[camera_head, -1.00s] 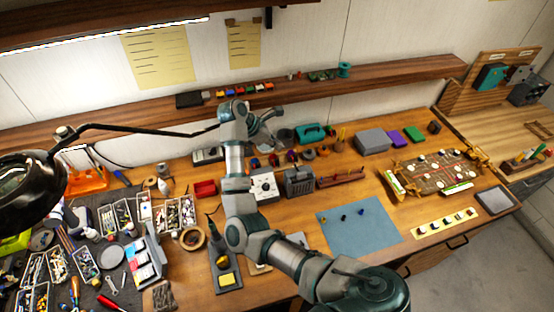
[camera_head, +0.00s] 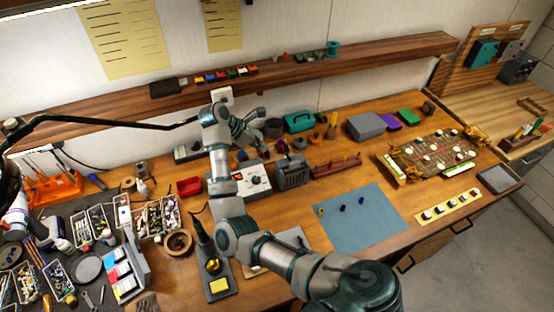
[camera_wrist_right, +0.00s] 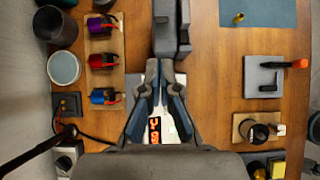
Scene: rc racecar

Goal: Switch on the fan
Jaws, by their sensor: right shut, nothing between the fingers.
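A dark grey boxy unit (camera_head: 291,172) stands on the bench; it looks like the fan, but I cannot be sure. In the right wrist view, a grey body (camera_wrist_right: 172,35) just beyond the fingertips is probably the same unit. Its switch cannot be made out. My right gripper (camera_head: 252,128) is above the back of the bench, left of and behind the unit in the head view. In the right wrist view, the right gripper (camera_wrist_right: 158,66) has its fingertips together and empty. I cannot tell whether it touches the unit. My left gripper is out of view.
A white instrument (camera_head: 256,180) with a dial stands left of the grey unit; its orange display (camera_wrist_right: 154,130) shows between my fingers. The blue mat (camera_head: 358,225) has free room.

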